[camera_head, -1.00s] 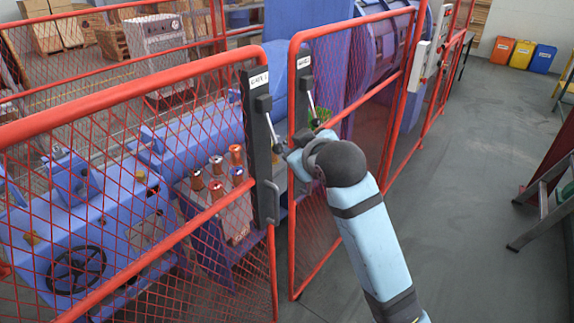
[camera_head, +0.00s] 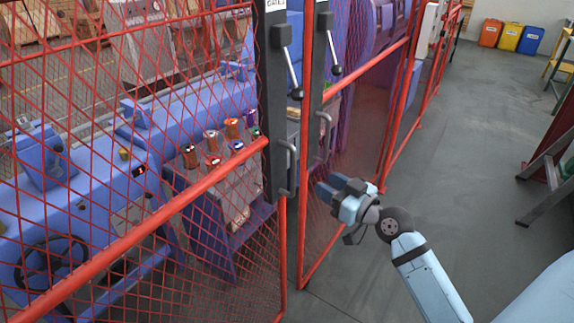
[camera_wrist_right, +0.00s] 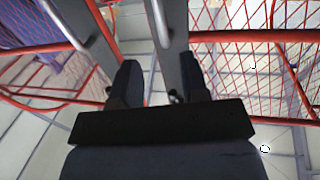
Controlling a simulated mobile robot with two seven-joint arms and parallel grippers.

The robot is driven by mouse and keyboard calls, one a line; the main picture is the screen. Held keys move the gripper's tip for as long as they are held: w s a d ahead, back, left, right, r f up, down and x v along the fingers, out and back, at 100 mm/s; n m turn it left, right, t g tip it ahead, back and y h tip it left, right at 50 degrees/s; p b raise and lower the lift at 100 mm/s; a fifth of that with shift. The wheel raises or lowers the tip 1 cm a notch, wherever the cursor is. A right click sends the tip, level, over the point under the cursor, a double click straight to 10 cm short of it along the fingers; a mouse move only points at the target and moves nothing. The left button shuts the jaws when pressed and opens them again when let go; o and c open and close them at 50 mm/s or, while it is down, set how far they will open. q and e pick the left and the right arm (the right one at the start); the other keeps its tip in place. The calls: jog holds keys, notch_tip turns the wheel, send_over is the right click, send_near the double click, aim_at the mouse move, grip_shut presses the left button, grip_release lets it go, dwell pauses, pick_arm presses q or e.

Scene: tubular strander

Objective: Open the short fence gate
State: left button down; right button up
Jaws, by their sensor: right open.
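Two red-framed mesh gate panels meet at the middle of the head view: a left panel (camera_head: 215,176) and a right panel (camera_head: 352,150). I cannot tell which is the short gate. Each has a dark upright plate, a lever and a grey pull handle. The left lever (camera_head: 292,70) and right lever (camera_head: 333,55) slant down to black knobs. The left handle (camera_head: 291,155) and right handle (camera_head: 325,130) are below. My right gripper (camera_head: 326,190) is open and empty, below the handles. Its fingers (camera_wrist_right: 160,80) point toward a silver bar (camera_wrist_right: 158,22) in the wrist view. My left gripper is out of view.
A blue machine (camera_head: 90,180) with several small spools (camera_head: 212,140) stands behind the left panel. A ladder (camera_head: 548,175) stands at the right edge. Orange, yellow and blue bins (camera_head: 510,37) are at the back.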

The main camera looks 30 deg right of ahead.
aim_at(295, 165)
jog(key=w, duration=0.3)
jog(key=w+a, duration=0.1)
jog(key=w, duration=0.3)
jog(key=w+a+p, duration=0.1)
jog(key=w, duration=0.3)
jog(key=shift+w+a, duration=0.2)
jog(key=shift+w, duration=0.05)
grip_shut()
